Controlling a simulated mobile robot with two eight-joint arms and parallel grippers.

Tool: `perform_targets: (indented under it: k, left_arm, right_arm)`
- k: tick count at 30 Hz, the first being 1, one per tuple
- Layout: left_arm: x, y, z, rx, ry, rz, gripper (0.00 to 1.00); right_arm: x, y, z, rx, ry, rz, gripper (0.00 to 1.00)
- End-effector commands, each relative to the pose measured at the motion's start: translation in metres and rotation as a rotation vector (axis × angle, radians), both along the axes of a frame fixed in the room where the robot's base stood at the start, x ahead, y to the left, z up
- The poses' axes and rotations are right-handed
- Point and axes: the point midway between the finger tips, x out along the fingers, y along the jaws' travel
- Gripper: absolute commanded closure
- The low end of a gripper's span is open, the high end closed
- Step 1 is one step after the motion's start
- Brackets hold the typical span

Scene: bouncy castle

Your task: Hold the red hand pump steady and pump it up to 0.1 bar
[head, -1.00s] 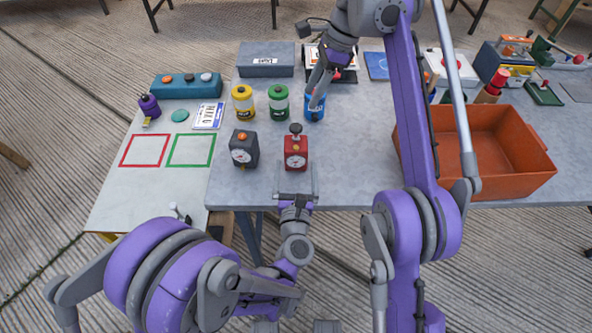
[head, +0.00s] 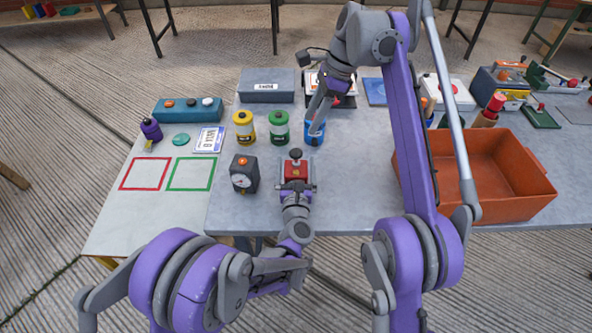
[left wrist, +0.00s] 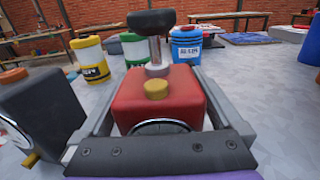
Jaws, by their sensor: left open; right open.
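The red hand pump (head: 296,168) stands upright near the table's front edge, with a black knob on top. My left gripper (head: 296,184) has come from the front and is open, low down, with a finger on each side of the pump. The left wrist view shows the pump's red body (left wrist: 160,98) between the two fingers, its black knob (left wrist: 152,22) above and its gauge (left wrist: 160,126) partly hidden by the gripper's base. My right gripper (head: 314,118) is open at the blue canister (head: 315,134) farther back; whether it touches the canister I cannot tell.
A dark grey gauge box (head: 243,174) stands just left of the pump. Yellow (head: 244,130) and green (head: 279,128) canisters stand behind. An orange crate (head: 512,208) is to the right. The table between pump and crate is clear.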

Motion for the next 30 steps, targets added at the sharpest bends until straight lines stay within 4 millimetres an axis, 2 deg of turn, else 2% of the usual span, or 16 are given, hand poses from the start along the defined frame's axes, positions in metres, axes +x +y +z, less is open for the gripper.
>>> perform_targets:
  k: [5, 6, 22, 30]
  left_arm:
    - [0.0000, 0.0000, -0.0001, 0.000, 0.000, 0.000, 0.00]
    - [0.0000, -0.0001, -0.0001, 0.000, 0.000, 0.000, 0.04]
    - [-0.0003, -0.0001, -0.0002, -0.001, 0.000, 0.000, 0.99]
    - [-0.0004, -0.0002, -0.0002, -0.001, 0.000, -0.001, 1.00]
  right_arm:
    - [0.0000, 0.0000, 0.0000, 0.000, 0.000, 0.000, 0.50]
    - [0.0000, 0.0000, 0.0000, 0.000, 0.000, 0.000, 0.50]
    - [0.0000, 0.0000, 0.0000, 0.000, 0.000, 0.000, 0.50]
    - [0.0000, 0.0000, 0.0000, 0.000, 0.000, 0.000, 0.50]
